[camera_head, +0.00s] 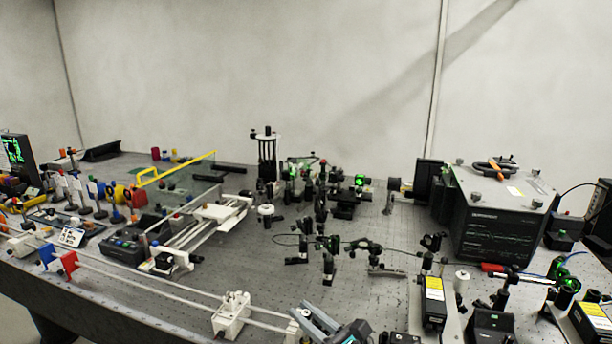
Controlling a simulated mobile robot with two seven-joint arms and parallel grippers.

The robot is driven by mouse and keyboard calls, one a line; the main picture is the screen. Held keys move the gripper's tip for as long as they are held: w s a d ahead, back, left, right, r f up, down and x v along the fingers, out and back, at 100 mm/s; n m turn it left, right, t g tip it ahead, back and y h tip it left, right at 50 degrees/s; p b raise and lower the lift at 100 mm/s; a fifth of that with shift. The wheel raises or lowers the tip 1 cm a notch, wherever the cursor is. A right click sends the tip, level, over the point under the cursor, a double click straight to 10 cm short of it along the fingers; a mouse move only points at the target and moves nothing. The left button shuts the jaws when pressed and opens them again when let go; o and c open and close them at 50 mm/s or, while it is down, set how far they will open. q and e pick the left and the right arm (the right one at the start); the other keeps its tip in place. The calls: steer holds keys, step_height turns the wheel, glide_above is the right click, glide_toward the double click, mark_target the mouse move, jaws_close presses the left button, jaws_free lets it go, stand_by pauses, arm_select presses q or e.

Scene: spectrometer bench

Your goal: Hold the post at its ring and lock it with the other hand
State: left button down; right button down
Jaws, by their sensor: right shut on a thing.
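My right gripper (306,314) is at the bottom edge, a little right of the middle, and only its front part shows. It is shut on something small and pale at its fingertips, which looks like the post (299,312). The post's ring and its lock cannot be made out, as the fingers and the picture's edge hide them. My left gripper is not in view.
A white block (232,311) on two long white rails stands left of my right gripper. Yellow-labelled boxes (433,302) and small optics stand at the right. A large dark instrument (505,225) is behind them. Black optic mounts (328,262) crowd the middle.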

steer(key=c, duration=0.7)
jaws_free()
